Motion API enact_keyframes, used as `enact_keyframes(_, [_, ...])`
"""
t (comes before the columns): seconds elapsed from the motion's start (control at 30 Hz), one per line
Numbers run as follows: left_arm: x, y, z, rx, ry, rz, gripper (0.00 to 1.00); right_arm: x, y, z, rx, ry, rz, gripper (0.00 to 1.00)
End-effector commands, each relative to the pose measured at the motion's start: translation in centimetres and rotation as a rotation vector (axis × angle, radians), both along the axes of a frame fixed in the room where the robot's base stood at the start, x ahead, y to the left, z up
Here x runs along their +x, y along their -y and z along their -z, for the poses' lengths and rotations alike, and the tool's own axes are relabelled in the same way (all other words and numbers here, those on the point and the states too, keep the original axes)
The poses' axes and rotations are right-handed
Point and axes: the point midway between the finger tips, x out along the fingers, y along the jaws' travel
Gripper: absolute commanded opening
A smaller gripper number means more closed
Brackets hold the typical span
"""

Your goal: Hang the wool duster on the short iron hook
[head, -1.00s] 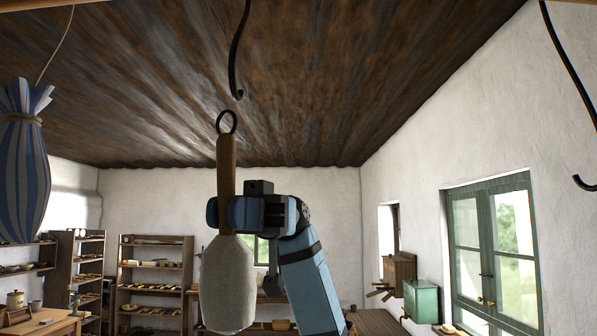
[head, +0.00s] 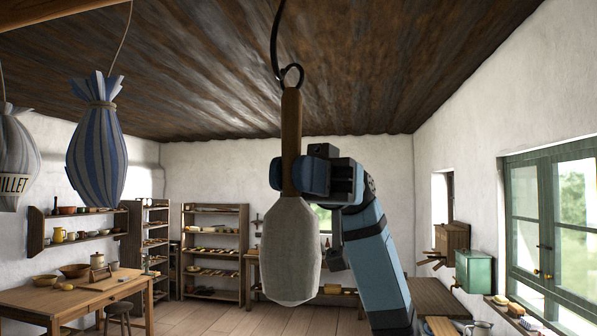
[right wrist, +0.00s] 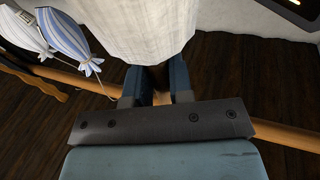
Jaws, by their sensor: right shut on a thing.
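The wool duster (head: 293,252) hangs upright with its pale woolly head down. Its brown wooden handle (head: 291,118) ends in a dark ring (head: 292,76) at the top. My right gripper (head: 291,175) is shut on the handle just above the wool. An iron hook (head: 276,40) comes down from above, and its curved lower end overlaps the ring in the head view. I cannot tell whether the ring is on the hook or only in line with it. My left gripper is not in view.
A blue striped sack (head: 97,150) and a pale sack (head: 16,155) hang at the left. Shelves (head: 214,250) and a wooden table (head: 75,297) stand farther back. A green window (head: 550,225) is at the right. The air around the duster looks clear.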

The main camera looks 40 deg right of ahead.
Motion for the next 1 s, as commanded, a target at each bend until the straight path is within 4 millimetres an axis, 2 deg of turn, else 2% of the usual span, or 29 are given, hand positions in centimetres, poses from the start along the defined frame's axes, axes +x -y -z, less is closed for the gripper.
enact_keyframes(0.77, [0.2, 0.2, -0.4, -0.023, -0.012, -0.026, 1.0, -3.1, -3.5, 0.5, -0.002, 0.001, 0.0, 0.0])
enact_keyframes(1.0, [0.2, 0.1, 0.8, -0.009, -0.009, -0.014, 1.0, -3.7, -4.3, 1.7, 0.001, 0.001, -0.001, 0.0])
